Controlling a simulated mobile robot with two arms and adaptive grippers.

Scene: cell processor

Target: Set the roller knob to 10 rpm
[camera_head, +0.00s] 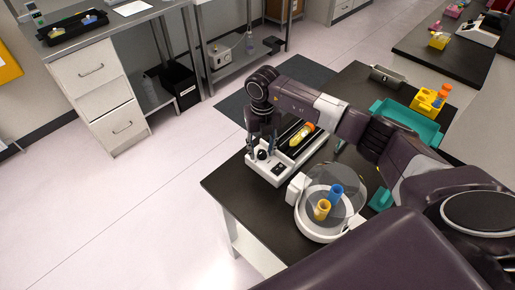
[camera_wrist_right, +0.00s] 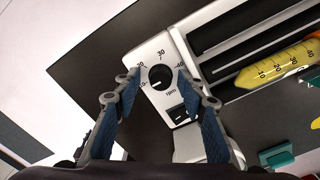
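The tube roller (camera_head: 259,172) is a white unit with dark rollers on the black bench. Its black knob (camera_wrist_right: 159,76) has a dial marked 10 to 40 and "rpm". A small white mark on the knob seems to point to the lower left, near the 10. My right gripper (camera_wrist_right: 157,91) is over the dial, fingers apart on either side of the knob, with a visible gap. In the head view my right gripper (camera_head: 262,146) points down at the roller's front end. My left gripper is not in view.
A yellow tube with an orange cap (camera_head: 302,134) lies on the rollers. A black switch (camera_wrist_right: 184,115) is beside the dial. A round device (camera_head: 318,234) holding yellow and blue tubes stands close by. A teal tray (camera_head: 411,126) is farther back.

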